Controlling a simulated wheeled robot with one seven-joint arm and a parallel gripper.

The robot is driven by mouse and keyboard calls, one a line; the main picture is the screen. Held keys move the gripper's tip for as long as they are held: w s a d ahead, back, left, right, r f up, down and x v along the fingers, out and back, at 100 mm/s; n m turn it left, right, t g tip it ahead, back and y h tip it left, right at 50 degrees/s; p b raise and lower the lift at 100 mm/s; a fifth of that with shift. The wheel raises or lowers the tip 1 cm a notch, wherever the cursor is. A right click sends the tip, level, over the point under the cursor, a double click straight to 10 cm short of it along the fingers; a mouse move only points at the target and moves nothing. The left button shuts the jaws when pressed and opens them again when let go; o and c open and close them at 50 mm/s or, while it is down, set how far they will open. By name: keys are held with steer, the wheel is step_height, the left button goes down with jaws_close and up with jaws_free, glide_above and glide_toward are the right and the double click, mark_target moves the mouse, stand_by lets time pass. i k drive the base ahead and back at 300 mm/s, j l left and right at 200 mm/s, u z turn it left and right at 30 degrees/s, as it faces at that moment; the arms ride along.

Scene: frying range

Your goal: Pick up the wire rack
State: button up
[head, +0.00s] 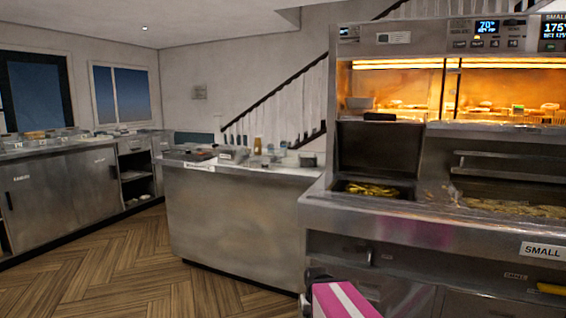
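I cannot make out a wire rack for certain in the head view. Metal bars (508,166) run across the back of the right-hand fryer bay, but I cannot tell whether they are a rack or a fixed part. A pink part with a white stripe and a dark piece show at the bottom edge and look like my arm. My gripper's fingers are not in view, so what they hold is hidden.
The steel frying range (400,211) fills the right, with yellow food in its left bay and a lit warming cabinet above. A steel counter (230,215) with containers stands in the middle. Cabinets (62,193) line the left wall. The wooden floor (125,265) is clear at front left.

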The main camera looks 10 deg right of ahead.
mark_target(272, 159)
steer(key=i+j+z, duration=0.1)
steer(key=j+z, duration=0.15)
steer(key=i+j+z, duration=0.2)
steer(key=j, duration=0.25)
steer(key=j+z, duration=0.25)
steer(key=k+j, duration=0.05)
